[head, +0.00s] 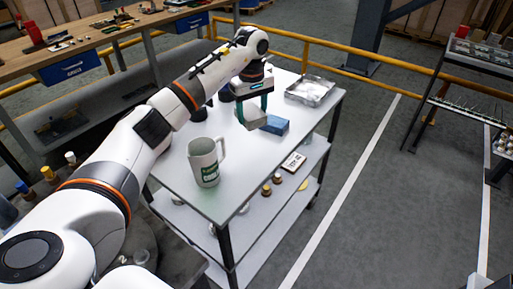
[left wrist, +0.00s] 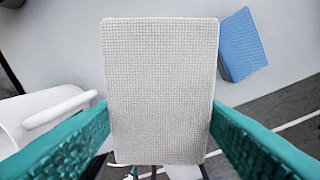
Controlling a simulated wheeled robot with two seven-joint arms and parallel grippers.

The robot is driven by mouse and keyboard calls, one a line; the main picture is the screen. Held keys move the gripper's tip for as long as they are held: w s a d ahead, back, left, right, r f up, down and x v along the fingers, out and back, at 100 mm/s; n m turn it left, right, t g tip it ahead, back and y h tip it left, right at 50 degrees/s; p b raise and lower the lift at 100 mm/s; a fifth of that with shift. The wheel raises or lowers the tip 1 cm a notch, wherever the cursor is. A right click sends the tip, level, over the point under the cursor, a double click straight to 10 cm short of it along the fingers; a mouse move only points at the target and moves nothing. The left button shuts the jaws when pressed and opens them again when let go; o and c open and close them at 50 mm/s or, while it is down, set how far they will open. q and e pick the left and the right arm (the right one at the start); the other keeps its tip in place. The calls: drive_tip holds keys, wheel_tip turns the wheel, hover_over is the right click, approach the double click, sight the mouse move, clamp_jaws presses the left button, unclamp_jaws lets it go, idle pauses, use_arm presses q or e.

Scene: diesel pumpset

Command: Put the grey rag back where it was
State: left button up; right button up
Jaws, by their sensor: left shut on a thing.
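The grey rag (left wrist: 160,80) is a pale, waffle-textured rectangle, filling the middle of the left wrist view. My left gripper (head: 253,117) is shut on it, with a teal finger along each side. I cannot tell whether the rag touches the cart top. A blue rag or block (head: 275,124) lies just right of it; it also shows in the left wrist view (left wrist: 242,45). My right gripper is not in view.
A grey-white jug (head: 204,163) with a green label stands on the cart, left of the gripper. A yellow rail (head: 285,74) runs behind the cart.

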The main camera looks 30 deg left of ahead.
use_arm(q)
drive_tip(key=shift+s+f, duration=0.2)
drive_tip(key=shift+f, duration=0.3)
wheel_tip(320, 180, down, 5)
drive_tip(key=shift+f+p, duration=0.2)
drive_tip(key=shift+p, duration=0.25)
drive_tip(key=shift+f, duration=0.6)
wheel_tip(320, 180, down, 2)
drive_tip(key=shift+d+f, duration=0.1)
drive_tip(key=shift+f, duration=0.4)
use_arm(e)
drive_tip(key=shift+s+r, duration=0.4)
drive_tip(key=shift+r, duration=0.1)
